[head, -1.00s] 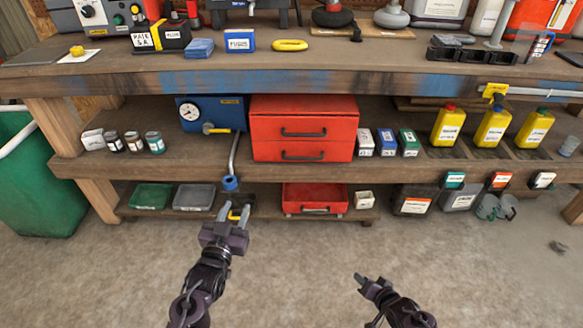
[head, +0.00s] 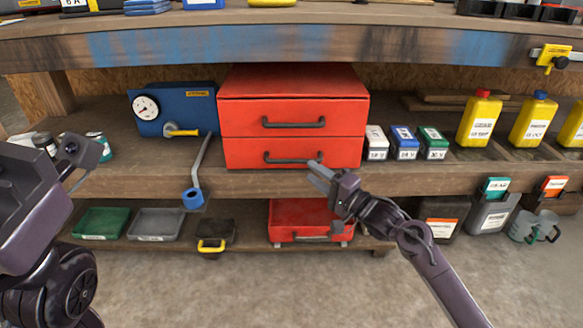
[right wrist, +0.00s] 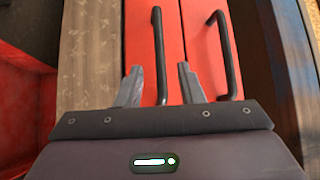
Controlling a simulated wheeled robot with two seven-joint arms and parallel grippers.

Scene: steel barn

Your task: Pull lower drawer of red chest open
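The red chest (head: 293,88) stands on the middle shelf with two closed drawers. Its lower drawer (head: 240,153) has a dark bar handle (head: 280,159). My right gripper (head: 318,172) is open at the right end of that handle. In the right wrist view, the lower handle (right wrist: 158,45) lies between the two spread fingers of my right gripper (right wrist: 160,85), with no clear contact. The upper handle (right wrist: 229,60) lies outside them, to the right. My left gripper (head: 85,155) is close to the camera at the left edge, away from the chest; its finger gap is unclear.
A blue box with a gauge (head: 175,112) and a grey lever with a blue end (head: 198,180) are left of the chest. Small battery boxes (head: 404,143) stand close on its right. A red case (head: 290,218) lies on the shelf below.

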